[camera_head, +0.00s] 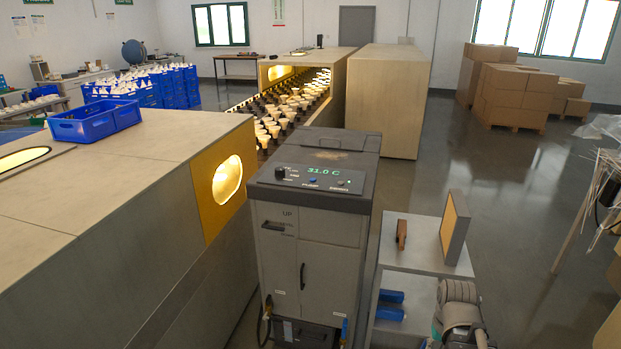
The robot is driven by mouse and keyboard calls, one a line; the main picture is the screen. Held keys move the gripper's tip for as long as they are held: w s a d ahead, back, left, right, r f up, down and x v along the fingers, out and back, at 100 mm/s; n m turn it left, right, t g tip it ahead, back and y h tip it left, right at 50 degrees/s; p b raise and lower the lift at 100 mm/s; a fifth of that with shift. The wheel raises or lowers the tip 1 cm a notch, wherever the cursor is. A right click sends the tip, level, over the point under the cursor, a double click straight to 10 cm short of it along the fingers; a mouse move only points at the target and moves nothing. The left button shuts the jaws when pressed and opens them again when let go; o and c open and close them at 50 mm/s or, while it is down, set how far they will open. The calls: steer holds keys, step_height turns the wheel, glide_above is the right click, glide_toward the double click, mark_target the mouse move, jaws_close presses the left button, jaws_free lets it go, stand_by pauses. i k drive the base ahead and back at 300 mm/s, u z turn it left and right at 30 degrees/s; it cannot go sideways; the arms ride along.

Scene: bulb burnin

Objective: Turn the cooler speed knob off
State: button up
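The cooler (318,225) is a grey upright cabinet with a dark top in the middle of the view. Its sloped control panel (312,180) carries a green display (323,170) reading 31.0 C. A small dark round knob (280,172) sits at the panel's left. Its markings and pointer are too small to read. A blue button (312,180) and a small green light (348,181) are further right. Part of my arm shows at the bottom right, well below and to the right of the panel. My gripper's fingers are not in view.
A grey shelf cart (420,256) stands right of the cooler, holding an orange-faced panel (455,228) and a brown block (401,234). A long cabinet (100,200) flanks the cooler's left. Behind, a conveyor (285,115) carries lit bulbs. Floor at the right is partly open.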

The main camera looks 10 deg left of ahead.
mark_target(279, 171)
steer(key=k, duration=0.65)
steer(key=z, duration=0.05)
steer(key=i, duration=1.55)
steer(key=u, duration=0.7)
